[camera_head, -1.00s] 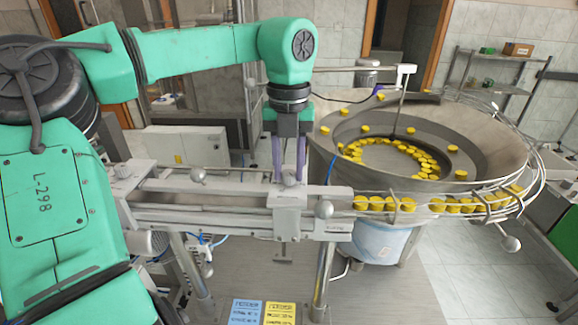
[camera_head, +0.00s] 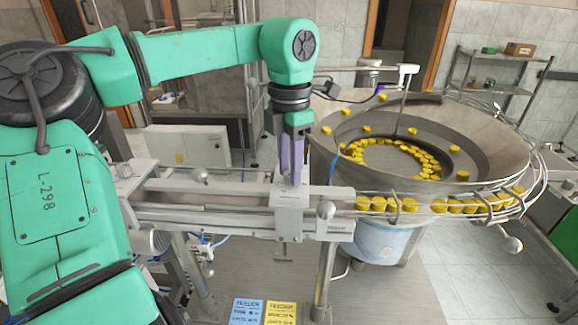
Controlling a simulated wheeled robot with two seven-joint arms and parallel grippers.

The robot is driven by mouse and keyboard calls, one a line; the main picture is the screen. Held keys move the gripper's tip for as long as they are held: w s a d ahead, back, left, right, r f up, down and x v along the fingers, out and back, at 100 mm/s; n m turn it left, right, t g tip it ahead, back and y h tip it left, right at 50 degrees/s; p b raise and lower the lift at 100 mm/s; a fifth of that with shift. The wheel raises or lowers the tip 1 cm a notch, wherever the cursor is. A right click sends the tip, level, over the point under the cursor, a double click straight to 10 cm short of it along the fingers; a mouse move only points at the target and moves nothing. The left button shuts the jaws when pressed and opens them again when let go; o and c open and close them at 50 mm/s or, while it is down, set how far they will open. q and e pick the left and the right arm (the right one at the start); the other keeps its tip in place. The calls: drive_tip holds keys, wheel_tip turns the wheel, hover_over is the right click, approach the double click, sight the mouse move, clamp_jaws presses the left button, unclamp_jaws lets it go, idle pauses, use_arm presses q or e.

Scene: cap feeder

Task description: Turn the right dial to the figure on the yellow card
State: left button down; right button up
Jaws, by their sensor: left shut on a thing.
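My left gripper (camera_head: 291,175) points down with its purple fingers at the top of the grey block on the feeder rail. It is shut on the right dial, a small knob there that the fingers now mostly hide. The dial's figure cannot be read. The yellow card (camera_head: 281,313) is at the bottom edge of the view, beside a blue card (camera_head: 247,312). The print on the yellow card is too small to read. My right gripper is not in view.
Another grey knob (camera_head: 200,176) sits on the rail to the left, and a round knob (camera_head: 326,210) is on the block's right side. A large metal bowl (camera_head: 480,115) with yellow caps (camera_head: 425,160) stands at right. Several caps line the track.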

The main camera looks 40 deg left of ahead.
use_arm(q)
drive_tip(key=m, duration=0.7)
drive_tip(key=shift+f, duration=0.15)
drive_tip(key=m, duration=0.7)
drive_tip(key=shift+f, duration=0.1)
idle(0.4)
drive_tip(key=c, duration=0.5)
unclamp_jaws()
drive_tip(key=shift+c, duration=0.2)
drive_tip(key=shift+w+d, duration=0.1)
wheel_tip(320, 180, up, 15)
